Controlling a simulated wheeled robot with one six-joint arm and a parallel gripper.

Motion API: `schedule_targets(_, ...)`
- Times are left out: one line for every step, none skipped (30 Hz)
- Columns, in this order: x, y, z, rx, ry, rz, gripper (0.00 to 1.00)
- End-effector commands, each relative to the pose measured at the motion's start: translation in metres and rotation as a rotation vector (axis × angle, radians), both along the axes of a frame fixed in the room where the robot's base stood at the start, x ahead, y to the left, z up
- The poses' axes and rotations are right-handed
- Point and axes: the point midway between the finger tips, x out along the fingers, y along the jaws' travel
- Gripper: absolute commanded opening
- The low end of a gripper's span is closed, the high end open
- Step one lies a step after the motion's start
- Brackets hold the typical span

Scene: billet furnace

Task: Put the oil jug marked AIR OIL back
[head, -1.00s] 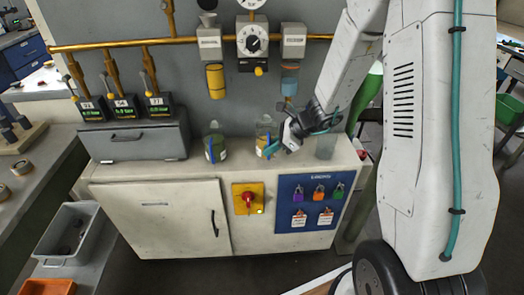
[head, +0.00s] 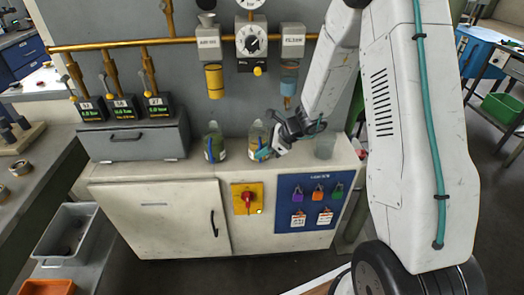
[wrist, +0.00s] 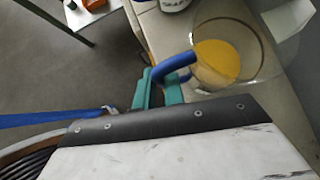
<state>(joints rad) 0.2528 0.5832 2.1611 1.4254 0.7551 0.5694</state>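A clear jug with yellow oil (head: 257,133) is at the cabinet top (head: 165,172), right of the middle. Its blue handle (wrist: 174,64) points toward my gripper. My gripper (head: 266,150) is at this handle; in the wrist view its teal fingers (wrist: 158,88) are on both sides of the handle's end and look shut on it. A second clear jug, with greenish contents and a blue handle (head: 213,145), stands to the left, apart from the gripper. No jug marking is readable, and I cannot tell whether the held jug touches the cabinet top.
A clear, empty-looking vessel (head: 325,147) stands right of the gripper. Above are a yellow bowl (head: 214,81), a filter bowl (head: 289,78) and a gauge unit (head: 251,43). A grey drawer box (head: 135,141) fills the cabinet's left end. A lock board (head: 310,203) is on the front.

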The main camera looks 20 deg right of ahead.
Motion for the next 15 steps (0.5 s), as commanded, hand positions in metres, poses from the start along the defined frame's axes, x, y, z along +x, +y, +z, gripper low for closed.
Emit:
schedule_targets(0.0, 0.0, 0.0, -0.001, 0.0, 0.0, 0.24)
schedule_targets(0.0, 0.0, 0.0, -0.001, 0.0, 0.0, 0.32)
schedule_targets(0.0, 0.0, 0.0, -0.001, 0.0, 0.0, 0.32)
schedule_targets(0.0, 0.0, 0.0, -0.001, 0.0, 0.0, 0.32)
schedule_targets(0.0, 0.0, 0.0, -0.001, 0.0, 0.0, 0.32)
schedule_targets(0.0, 0.0, 0.0, -0.001, 0.0, 0.0, 0.32)
schedule_targets(0.0, 0.0, 0.0, -0.001, 0.0, 0.0, 0.32)
schedule_targets(0.0, 0.0, 0.0, -0.001, 0.0, 0.0, 0.32)
schedule_targets(0.0, 0.0, 0.0, -0.001, 0.0, 0.0, 0.32)
schedule_targets(0.0, 0.0, 0.0, -0.001, 0.0, 0.0, 0.32)
schedule_targets(0.0, 0.0, 0.001, -0.001, 0.0, 0.001, 0.32)
schedule_targets(0.0, 0.0, 0.003, -0.001, 0.0, 0.001, 0.32)
schedule_targets(-0.001, -0.001, 0.005, -0.002, -0.001, 0.0, 0.32)
schedule_targets(-0.001, -0.004, 0.007, -0.001, -0.001, 0.0, 0.32)
schedule_targets(-0.003, -0.007, 0.011, 0.0, -0.002, -0.001, 0.32)
